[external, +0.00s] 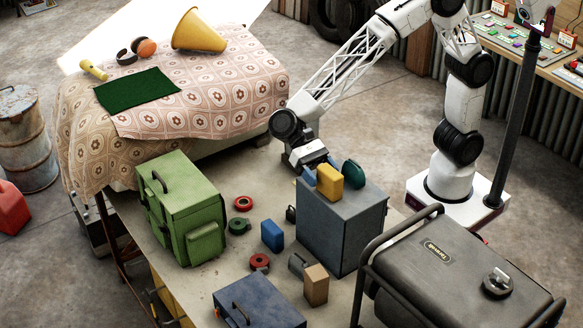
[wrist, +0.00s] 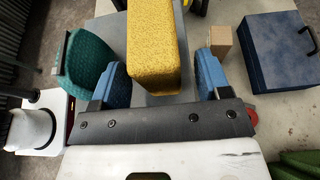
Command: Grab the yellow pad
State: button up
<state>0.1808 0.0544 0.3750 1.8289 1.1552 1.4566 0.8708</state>
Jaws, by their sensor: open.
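The yellow pad (external: 328,184) stands on top of the grey cabinet (external: 338,236). In the wrist view the yellow pad (wrist: 152,42) lies between the two blue fingertips of my gripper (wrist: 163,80). My gripper is open. The left fingertip is close to the pad's side; whether it touches I cannot tell. A narrow gap shows between the pad and the right fingertip. In the external view my gripper (external: 318,171) is low over the cabinet, right at the pad, and the pad hides part of its fingers.
A dark green pad (external: 353,173) stands beside the yellow pad, also on the cabinet. A blue pad (external: 271,236), brown block (external: 315,285), green toolbox (external: 182,210) and dark blue case (external: 260,302) are on the table. The dark generator (external: 455,270) stands front right.

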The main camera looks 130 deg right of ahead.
jog(key=shift+a+f, duration=0.2)
jog(key=shift+a, duration=0.25)
jog(key=c, duration=1)
jog(key=shift+r, duration=5.05)
jog(key=shift+d, duration=0.1)
